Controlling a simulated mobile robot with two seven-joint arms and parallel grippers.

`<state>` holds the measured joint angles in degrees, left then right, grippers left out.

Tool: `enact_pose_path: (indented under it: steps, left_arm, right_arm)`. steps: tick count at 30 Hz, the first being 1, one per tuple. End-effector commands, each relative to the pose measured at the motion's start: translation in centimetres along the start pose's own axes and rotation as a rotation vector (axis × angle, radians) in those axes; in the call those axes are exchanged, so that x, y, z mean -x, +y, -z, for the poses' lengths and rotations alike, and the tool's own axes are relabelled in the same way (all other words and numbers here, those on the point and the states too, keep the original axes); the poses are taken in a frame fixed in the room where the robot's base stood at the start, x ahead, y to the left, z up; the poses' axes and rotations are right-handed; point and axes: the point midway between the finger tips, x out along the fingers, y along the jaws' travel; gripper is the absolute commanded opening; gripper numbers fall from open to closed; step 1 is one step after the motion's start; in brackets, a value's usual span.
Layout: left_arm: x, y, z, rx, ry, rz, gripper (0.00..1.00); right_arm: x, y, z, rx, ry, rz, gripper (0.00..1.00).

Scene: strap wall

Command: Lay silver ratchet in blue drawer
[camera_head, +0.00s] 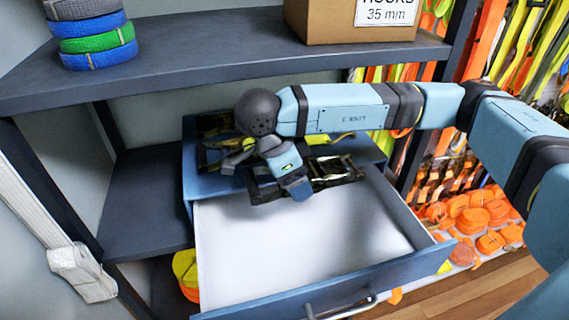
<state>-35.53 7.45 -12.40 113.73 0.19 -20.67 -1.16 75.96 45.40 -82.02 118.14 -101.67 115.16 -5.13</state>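The blue drawer (310,235) is pulled open, and its white inside looks empty. A silver-and-black ratchet (338,172) shows at the drawer's back edge, beside and partly behind my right gripper (275,187). The gripper points downward over the rear of the drawer. Dark metal parts show under it, but I cannot tell whether they belong to the ratchet or to the gripper. Its fingertips are not clear enough to show whether it grips anything. My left gripper is not in view.
Yellow-and-black ratchets lie on the blue cabinet top (190,175). A dark shelf (200,65) runs above, bearing rolled straps (92,38) and a cardboard box (325,22). Orange strap rolls (475,220) lie to the right. A yellow-and-orange roll (186,272) sits left of the drawer.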

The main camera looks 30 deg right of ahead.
Motion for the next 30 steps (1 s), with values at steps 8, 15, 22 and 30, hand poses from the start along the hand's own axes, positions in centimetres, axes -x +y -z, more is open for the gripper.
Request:
enact_pose_path:
  steps: [8, 15, 22, 30]
  left_arm:
    - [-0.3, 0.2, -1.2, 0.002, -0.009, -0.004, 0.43]
    - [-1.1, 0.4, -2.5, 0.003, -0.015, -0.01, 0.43]
    - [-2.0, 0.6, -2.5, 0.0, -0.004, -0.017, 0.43]
    - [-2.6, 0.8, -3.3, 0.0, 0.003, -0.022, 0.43]
  right_arm:
    - [-1.1, 0.0, -0.5, 0.0, 0.0, 0.0, 0.06]
    - [-3.0, 0.0, -1.2, -0.001, 0.0, 0.0, 0.06]
    - [-4.8, 0.0, -2.0, -0.001, 0.0, 0.0, 0.06]
    - [-7.3, 0.0, -3.0, -0.001, 0.0, 0.0, 0.06]
